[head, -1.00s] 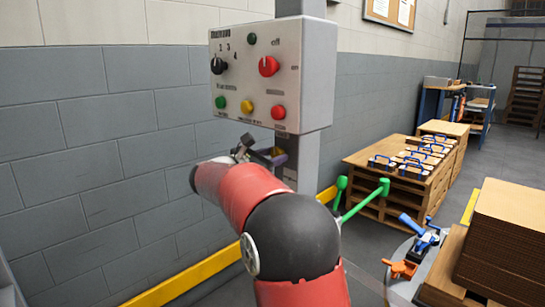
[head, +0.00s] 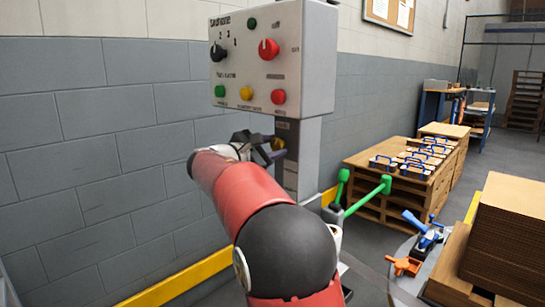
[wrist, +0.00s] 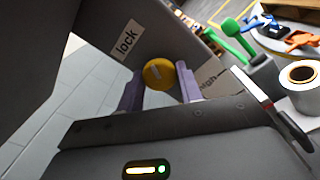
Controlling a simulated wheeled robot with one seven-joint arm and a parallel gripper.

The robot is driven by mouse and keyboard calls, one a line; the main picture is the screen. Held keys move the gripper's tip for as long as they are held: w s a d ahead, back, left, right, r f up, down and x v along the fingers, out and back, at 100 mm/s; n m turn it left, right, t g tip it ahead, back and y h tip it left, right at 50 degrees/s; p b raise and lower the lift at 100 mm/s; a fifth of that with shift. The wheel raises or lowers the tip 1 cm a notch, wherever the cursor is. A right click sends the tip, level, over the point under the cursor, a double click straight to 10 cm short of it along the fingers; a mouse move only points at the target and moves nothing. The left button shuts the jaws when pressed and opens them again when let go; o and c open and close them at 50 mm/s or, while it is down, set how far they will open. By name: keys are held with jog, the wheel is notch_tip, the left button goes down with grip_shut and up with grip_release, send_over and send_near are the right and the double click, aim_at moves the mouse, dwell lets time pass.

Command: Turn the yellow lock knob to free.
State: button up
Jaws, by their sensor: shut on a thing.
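The yellow lock knob (wrist: 158,74) is a round disc with a pale mark on it, on the grey post below the control box. In the wrist view it sits between the two purple fingers of my gripper (wrist: 159,84), which is shut on it. A "lock" label (wrist: 126,41) is on the grey surface above left of the knob, and a partly hidden label (wrist: 211,78) is to its right. In the head view the knob (head: 278,143) shows as a small yellow patch at my gripper (head: 269,152); the fingers hide part of it.
The grey control box (head: 300,65) with knobs and coloured buttons hangs just above my gripper. Green-ended levers (head: 362,197) stand right of the post. A round table with orange and blue clamps (head: 404,266) and stacked cardboard (head: 511,235) are at the right.

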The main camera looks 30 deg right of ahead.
jog(key=m+b, duration=0.5)
jog(key=m, duration=0.1)
jog(key=shift+f+m, duration=0.15)
jog(key=shift+m, duration=0.15)
jog(key=m+b, duration=0.3)
jog(key=shift+m+b, duration=0.95)
jog(key=shift+m, duration=0.65)
jog(key=shift+r, duration=0.2)
jog(key=o, duration=1)
jog(key=v, duration=0.8)
jog(key=shift+r, duration=0.1)
